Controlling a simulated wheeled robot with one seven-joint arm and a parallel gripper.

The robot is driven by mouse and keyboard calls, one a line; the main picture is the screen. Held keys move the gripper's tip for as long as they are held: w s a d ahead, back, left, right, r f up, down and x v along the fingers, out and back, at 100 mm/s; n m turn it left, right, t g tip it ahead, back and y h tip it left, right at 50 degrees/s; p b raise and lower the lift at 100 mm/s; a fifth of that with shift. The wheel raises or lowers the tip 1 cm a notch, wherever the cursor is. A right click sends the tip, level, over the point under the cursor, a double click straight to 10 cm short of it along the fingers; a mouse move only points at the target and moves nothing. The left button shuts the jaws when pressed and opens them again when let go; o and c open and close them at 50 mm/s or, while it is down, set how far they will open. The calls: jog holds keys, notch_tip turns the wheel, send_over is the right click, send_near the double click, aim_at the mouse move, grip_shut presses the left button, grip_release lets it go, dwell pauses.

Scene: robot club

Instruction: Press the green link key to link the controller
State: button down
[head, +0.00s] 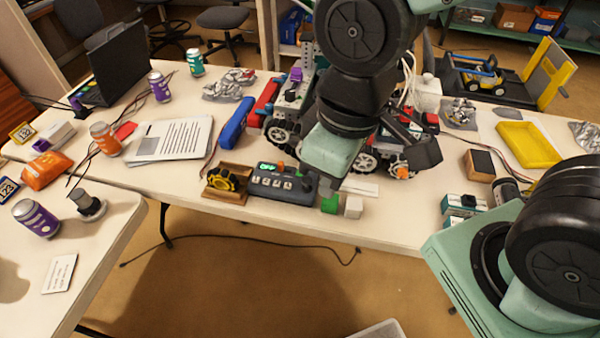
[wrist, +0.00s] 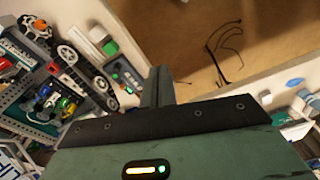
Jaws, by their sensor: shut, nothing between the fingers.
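The controller (head: 270,193) is a dark box near the table's front edge, with a lit green display, an orange knob and a row of pale keys. In the wrist view the controller (wrist: 126,77) lies just left of the fingers. My gripper (head: 310,184) is over the controller's right end in the head view and hides part of it. In the wrist view my gripper (wrist: 158,72) has its fingers together with nothing between them.
A green block (head: 330,204) and a white block (head: 353,207) stand right of the controller. A wooden tray with a yellow wheel (head: 222,180) is on its left. A wheeled robot model (head: 285,130) stands behind. A blue case (head: 236,124) and papers (head: 172,139) lie further left.

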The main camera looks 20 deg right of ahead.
jog(key=w+d+f+n+t+y+b, duration=0.1)
jog(key=w+d+f+n+t+b, duration=0.1)
jog(key=w+f, duration=0.5)
jog(key=w+d+f+n+t+y+b, duration=0.2)
jog(key=w+f, duration=0.5)
jog(key=w, duration=0.5)
jog(key=w+d+f+n+t+y+b, duration=0.1)
jog(key=w+d+f+n+t+b, duration=0.1)
jog(key=w+f, duration=0.5)
jog(key=w+d+n+b, duration=0.1)
jog(key=w+n+b, duration=0.1)
jog(key=b, duration=0.1)
jog(key=shift+w+f+t+y+b, duration=0.15)
jog(key=shift+w+t+y+b, duration=0.15)
jog(key=shift+w+y+b, duration=0.1)
notch_tip(320, 180, down, 9)
jog(key=b, duration=0.7)
jog(key=shift+b, duration=0.3)
jog(key=shift+f, duration=0.3)
